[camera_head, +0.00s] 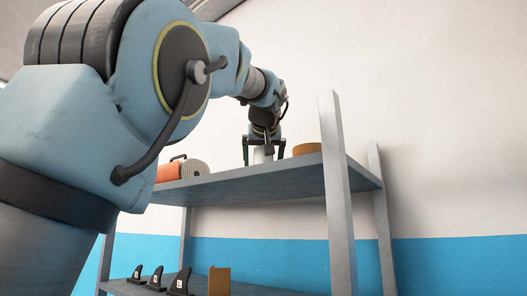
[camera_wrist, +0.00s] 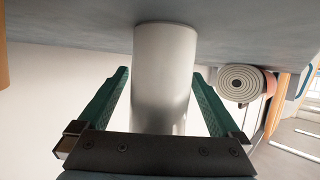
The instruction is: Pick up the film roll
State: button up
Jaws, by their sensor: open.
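The film roll, a plain white upright cylinder, stands on the grey upper shelf (camera_head: 255,182); in the head view only a small pale part of the film roll (camera_head: 259,157) shows between my fingers. In the wrist view, where the shelf is at the top, the film roll (camera_wrist: 165,50) is large and central. My gripper (camera_head: 263,160) reaches down over it from above. Its two green fingers are open, one on each side of the roll, with a visible gap on both sides. The roll's end nearest the palm is hidden behind the gripper body.
A rolled grey mat (camera_head: 193,168) and an orange roll (camera_head: 168,172) lie on the shelf to the left. A brown ring-shaped roll (camera_head: 307,148) is close on the right, near a shelf post (camera_head: 338,190). Black fins (camera_head: 179,281) and a brown box (camera_head: 219,281) stand below.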

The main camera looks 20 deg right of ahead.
jog(key=shift+c, duration=0.2)
grip_shut()
dwell(0.6)
